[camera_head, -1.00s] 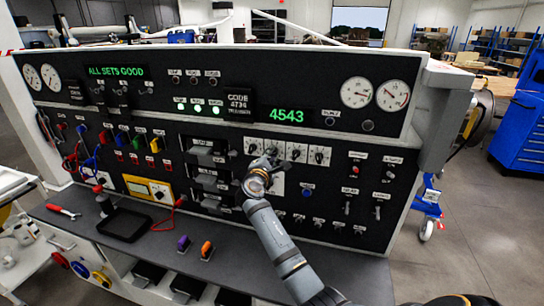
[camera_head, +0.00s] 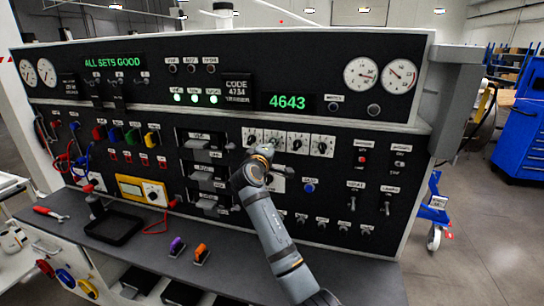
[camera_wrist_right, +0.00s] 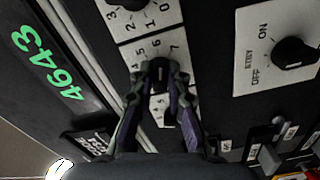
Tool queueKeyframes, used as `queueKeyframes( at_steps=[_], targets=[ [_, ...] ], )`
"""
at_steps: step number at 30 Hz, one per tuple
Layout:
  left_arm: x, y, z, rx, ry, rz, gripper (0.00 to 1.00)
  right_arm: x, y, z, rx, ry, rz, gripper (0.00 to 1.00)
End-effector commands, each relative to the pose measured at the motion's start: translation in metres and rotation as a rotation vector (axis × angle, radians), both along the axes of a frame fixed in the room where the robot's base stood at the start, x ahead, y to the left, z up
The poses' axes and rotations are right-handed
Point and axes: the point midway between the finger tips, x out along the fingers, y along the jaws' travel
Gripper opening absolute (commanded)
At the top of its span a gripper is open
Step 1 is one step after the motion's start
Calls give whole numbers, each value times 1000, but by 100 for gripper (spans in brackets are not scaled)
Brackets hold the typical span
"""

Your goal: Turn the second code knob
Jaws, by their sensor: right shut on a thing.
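The four-knob code row is on the black panel right of centre in the head view. The second code knob (camera_wrist_right: 158,74) is small and black on a white numbered plate. My right gripper (camera_head: 268,151) is at this knob, with its arm coming up from below and partly covering it. In the right wrist view its two fingers are shut on the knob, one on each side. The green code display (camera_head: 287,102) reads 4643. A code plate (camera_head: 237,89) is left of it; its small digits are hard to read. My left gripper is out of view.
A third code knob (camera_head: 298,145) sits close to the right of the gripper. Black drawer-like modules (camera_head: 205,157) stick out on the left. A grey shelf with a black tray (camera_head: 112,226) lies below. A blue tool cabinet (camera_head: 520,140) stands at the far right.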

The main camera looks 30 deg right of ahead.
Motion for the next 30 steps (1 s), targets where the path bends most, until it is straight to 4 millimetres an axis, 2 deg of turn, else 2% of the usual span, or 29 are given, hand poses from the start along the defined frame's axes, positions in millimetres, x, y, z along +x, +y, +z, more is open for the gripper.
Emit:
queueKeyframes(
  at_steps=[1,12,21,30],
  targets=[
    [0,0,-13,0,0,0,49,0,0,-8,32,-32,0,0],
    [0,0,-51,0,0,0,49,0,0,-7,234,-267,0,0],
    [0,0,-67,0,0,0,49,1,1,-6,334,-382,-2,0],
    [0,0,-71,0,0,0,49,1,1,-5,371,-423,-2,0]
  ],
)
